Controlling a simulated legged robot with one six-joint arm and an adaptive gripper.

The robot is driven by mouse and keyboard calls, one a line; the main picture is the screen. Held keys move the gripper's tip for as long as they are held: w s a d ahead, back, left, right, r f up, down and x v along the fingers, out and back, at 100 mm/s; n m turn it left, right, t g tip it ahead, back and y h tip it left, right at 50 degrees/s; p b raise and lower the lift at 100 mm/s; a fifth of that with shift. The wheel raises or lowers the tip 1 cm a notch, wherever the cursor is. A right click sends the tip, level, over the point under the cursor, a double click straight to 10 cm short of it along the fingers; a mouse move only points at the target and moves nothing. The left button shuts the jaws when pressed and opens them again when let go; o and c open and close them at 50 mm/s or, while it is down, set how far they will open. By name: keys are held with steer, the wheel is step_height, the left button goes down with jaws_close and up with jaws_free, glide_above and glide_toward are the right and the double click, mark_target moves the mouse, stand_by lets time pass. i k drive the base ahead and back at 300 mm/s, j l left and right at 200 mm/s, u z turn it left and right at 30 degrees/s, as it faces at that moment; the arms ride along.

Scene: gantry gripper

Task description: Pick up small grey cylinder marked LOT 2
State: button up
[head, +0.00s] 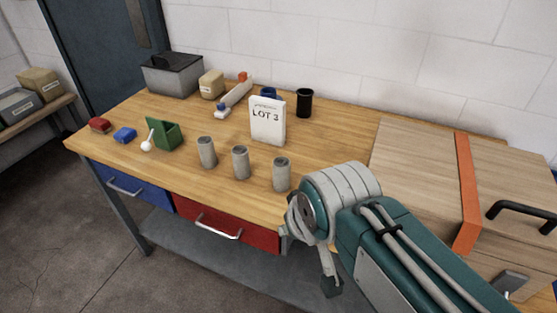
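Three small grey cylinders stand upright in a slanting row near the front edge of the wooden bench: a left one (207,152), a middle one (240,162) and a right one (282,175). I see no readable marking on any of them, so I cannot tell which is LOT 2. A white sign (267,122) reading "LOT 3" stands behind the middle and right cylinders. My arm reaches in from the lower right, its rounded joint just right of the right cylinder. A dark tip below it, perhaps my gripper (331,286), is mostly hidden; nothing is seen held.
A large wooden box (420,180) with an orange strap fills the bench's right side. A grey bin (170,80) and black cup (304,103) stand behind.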

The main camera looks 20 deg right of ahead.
mark_target(204, 144)
steer(key=i+j+z, duration=0.1)
steer(key=z, duration=0.3)
steer(key=i+j+z, duration=0.1)
steer(key=j+z, duration=0.4)
steer(key=z, duration=0.25)
steer(key=i+j+z, duration=0.1)
steer(key=j, duration=0.6)
steer(key=i+j+z, duration=0.15)
steer(key=j, duration=0.55)
steer(key=j+z, duration=0.1)
steer(key=j, duration=0.6)
